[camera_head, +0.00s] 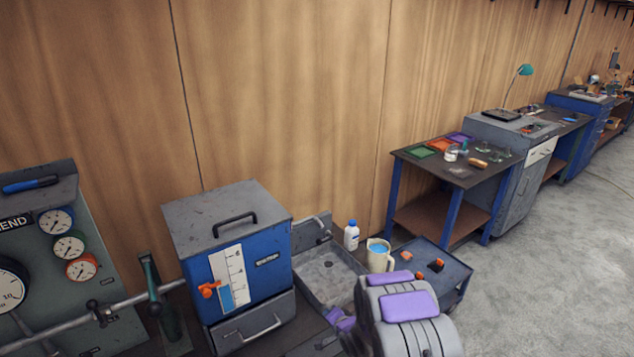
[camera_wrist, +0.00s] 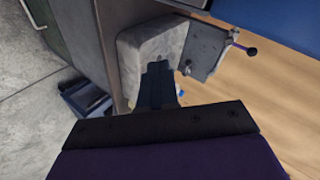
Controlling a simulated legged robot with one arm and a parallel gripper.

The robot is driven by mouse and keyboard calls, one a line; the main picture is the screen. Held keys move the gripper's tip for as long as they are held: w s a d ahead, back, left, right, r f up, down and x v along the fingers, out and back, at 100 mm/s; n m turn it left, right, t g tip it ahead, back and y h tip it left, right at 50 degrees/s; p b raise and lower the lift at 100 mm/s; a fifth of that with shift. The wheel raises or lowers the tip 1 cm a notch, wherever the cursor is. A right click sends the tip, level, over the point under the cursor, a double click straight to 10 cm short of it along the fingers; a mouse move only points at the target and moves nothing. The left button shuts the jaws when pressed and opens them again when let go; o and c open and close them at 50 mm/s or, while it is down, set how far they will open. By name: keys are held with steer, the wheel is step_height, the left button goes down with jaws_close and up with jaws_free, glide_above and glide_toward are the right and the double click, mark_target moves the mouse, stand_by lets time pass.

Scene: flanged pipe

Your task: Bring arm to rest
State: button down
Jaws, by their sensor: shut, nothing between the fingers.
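My arm shows at the bottom of the head view, grey with purple pads, folded in front of the low cart. My gripper (camera_wrist: 158,68) is in the middle of the wrist view, its dark fingers together and empty. In that view the fingers overlap the grey sink basin (camera_wrist: 130,62); I cannot tell how far above it they are. In the head view my gripper's fingertips cannot be made out.
The sink (camera_head: 328,272) lies right of a blue tank cabinet (camera_head: 265,250). A white bottle (camera_head: 351,236) and a jug (camera_head: 379,256) stand beside it. A low cart (camera_head: 440,262) is behind my arm. A gauge panel (camera_head: 95,235) is at left. Grey floor (camera_head: 560,270) is clear at right.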

steer(key=s+d+r+n+g+h, duration=0.2)
steer(key=s+d+r+h, duration=0.1)
steer(key=d+r, duration=0.65)
steer(key=s+d+r+n+g+h, duration=0.2)
steer(key=s+d+r+g+h, duration=0.15)
steer(key=s+r, duration=0.95)
steer(key=s+r+n+g, duration=0.1)
steer(key=s+r+g, duration=0.1)
steer(key=s, duration=0.9)
steer(key=s+a+r+n+g+y, duration=0.1)
steer(key=s+r, duration=0.4)
steer(key=s, duration=0.7)
steer(key=s+a+r+n+g+y, duration=0.1)
steer(key=s+r+n+g, duration=0.1)
steer(key=s, duration=0.9)
steer(key=shift+s+a+r+n+g, duration=0.2)
steer(key=shift+s+r+n+g, duration=0.15)
steer(key=shift+r+g, duration=0.55)
